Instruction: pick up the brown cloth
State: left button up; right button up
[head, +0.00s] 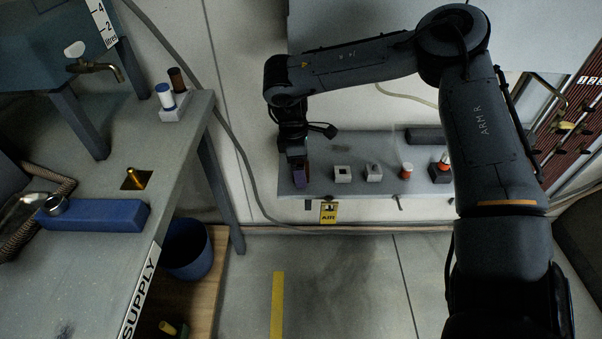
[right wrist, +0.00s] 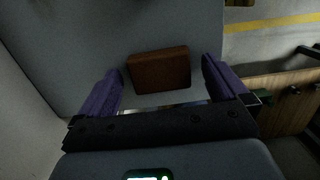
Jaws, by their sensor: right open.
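The brown cloth (right wrist: 158,70) shows in the right wrist view as a folded, block-like brown piece on a grey surface. It lies between the purple fingers of my right gripper (right wrist: 162,76), with a gap on each side. The fingers are open and hold nothing. In the head view my right gripper (head: 299,175) points down at the left end of the grey wall shelf. The cloth cannot be made out there; the gripper seems to hide it. My left gripper is in neither view.
The supply bench (head: 165,215) with a blue block (head: 95,216) is at left.

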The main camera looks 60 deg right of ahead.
jog(key=shift+c, duration=0.3)
jog(key=shift+c, duration=1.3)
jog(key=c, duration=0.8)
jog(key=shift+r, duration=0.15)
